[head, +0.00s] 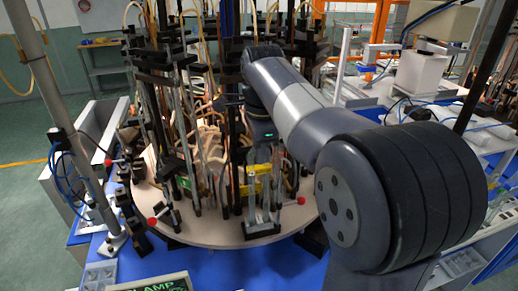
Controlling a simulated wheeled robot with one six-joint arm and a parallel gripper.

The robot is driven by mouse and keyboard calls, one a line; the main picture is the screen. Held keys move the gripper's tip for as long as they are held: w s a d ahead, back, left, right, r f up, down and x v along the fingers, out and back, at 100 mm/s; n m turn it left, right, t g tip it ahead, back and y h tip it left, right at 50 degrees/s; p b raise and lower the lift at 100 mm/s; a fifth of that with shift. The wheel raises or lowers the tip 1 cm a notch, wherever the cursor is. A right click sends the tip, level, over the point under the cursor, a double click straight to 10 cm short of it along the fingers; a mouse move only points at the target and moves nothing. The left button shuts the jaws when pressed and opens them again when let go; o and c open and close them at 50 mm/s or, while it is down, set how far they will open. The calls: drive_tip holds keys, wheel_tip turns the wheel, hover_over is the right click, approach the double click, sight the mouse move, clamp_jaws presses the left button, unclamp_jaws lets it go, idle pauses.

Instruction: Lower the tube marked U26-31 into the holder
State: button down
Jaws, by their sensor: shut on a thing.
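My gripper (263,140) points down over the front of the round table, below the bent end of my arm. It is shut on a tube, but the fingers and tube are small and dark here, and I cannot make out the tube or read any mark. Just below the gripper, a holder with a black base (262,229) and pale upright posts stands at the table's front edge. I cannot tell whether the tube touches the holder or hangs above it.
The round beige table (205,232) carries several black stands with clamps, rods and pale hoses close around the gripper. A grey post (75,130) rises at the left.

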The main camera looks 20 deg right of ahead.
drive_tip(key=c, duration=1.3)
unclamp_jaws()
drive_tip(key=shift+f, duration=0.1)
drive_tip(key=shift+r+p, duration=2.35)
drive_tip(key=shift+p, duration=0.05)
drive_tip(key=r, duration=0.3)
drive_tip(key=s+r, duration=0.1)
drive_tip(key=r, duration=0.6)
drive_tip(key=shift+s+r, duration=0.2)
drive_tip(key=shift+r, duration=0.1)
drive_tip(key=shift+f, duration=0.1)
